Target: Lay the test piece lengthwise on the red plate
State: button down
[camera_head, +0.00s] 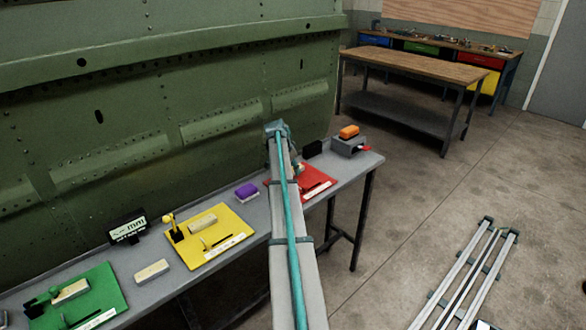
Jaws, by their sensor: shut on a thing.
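The red plate (312,184) lies on the grey bench, partly hidden behind my arm, with a white label strip along its front edge. A small tan and grey shape (299,168) shows at my arm's right edge over the plate; I cannot tell what it is. My arm reaches from the bottom of the picture to the bench, and its end hides my gripper and whatever is in it. A loose pale block (152,271) lies on the bench between the green and yellow plates. Other pale blocks lie on the yellow plate (236,236) and the green plate (113,289).
The grey bench (347,177) runs along the green fuselage panel (180,90). A purple-topped block (246,192) lies left of my arm.

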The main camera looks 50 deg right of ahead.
jog(key=shift+f, duration=0.3)
jog(key=c, duration=0.7)
grip_release()
jog(key=shift+r, duration=0.5)
jog(key=b+v, duration=0.2)
jog(key=v, duration=1)
jog(key=shift+r, duration=0.15)
